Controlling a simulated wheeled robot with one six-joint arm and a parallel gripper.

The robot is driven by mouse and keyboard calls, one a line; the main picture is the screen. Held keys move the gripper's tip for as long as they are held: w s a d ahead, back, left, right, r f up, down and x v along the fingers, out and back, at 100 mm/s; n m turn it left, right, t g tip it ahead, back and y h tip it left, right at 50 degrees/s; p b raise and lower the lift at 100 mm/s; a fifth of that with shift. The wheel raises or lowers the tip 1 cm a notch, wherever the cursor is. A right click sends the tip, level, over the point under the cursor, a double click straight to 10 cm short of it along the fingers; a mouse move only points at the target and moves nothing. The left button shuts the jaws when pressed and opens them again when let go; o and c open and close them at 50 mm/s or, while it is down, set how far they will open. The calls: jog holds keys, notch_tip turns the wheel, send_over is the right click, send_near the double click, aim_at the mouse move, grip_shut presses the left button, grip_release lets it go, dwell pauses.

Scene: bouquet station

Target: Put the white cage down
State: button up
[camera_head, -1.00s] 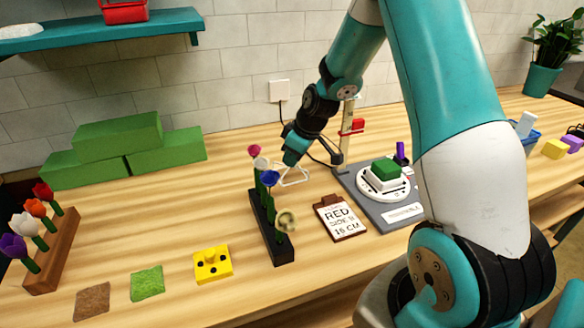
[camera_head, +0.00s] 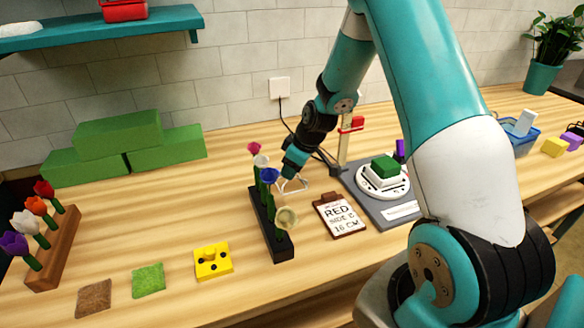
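The white cage (camera_head: 293,187) is a small thin white wire frame at the tip of my gripper (camera_head: 289,177), low over the table behind the dark flower rack. It moves along with my gripper, which appears shut on it. The fingers are small and partly hidden by the blue flower, so their grip is not seen clearly. I cannot tell whether the cage touches the table.
The dark rack (camera_head: 266,232) with several flowers stands just left of and in front of the cage. The order card (camera_head: 339,215) and grey turntable board (camera_head: 360,192) lie to the right.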

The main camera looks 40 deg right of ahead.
jog(key=shift+r, duration=0.1)
jog(key=b+v, duration=0.1)
jog(key=v, duration=1)
jog(key=shift+n+g+y, duration=0.4)
jog(key=shift+g+y, duration=0.3)
jog(key=s+a+r, duration=0.2)
jog(key=a, duration=0.3)
jog(key=s+a+r, duration=0.2)
jog(key=s+a, duration=0.1)
jog(key=a, duration=0.3)
jog(key=s+a+r, duration=0.3)
jog(key=a, duration=0.2)
jog(key=shift+a, duration=0.35)
jog(key=s+a+r+g, duration=0.1)
jog(key=s+a, duration=0.3)
jog(key=s, duration=0.4)
jog(key=s+a+r+g, duration=0.1)
jog(key=s+a, duration=0.4)
jog(key=s, duration=0.3)
jog(key=shift+s+a+r+y, duration=0.15)
jog(key=shift+a+r+y, duration=0.1)
jog(key=shift+a+y, duration=0.1)
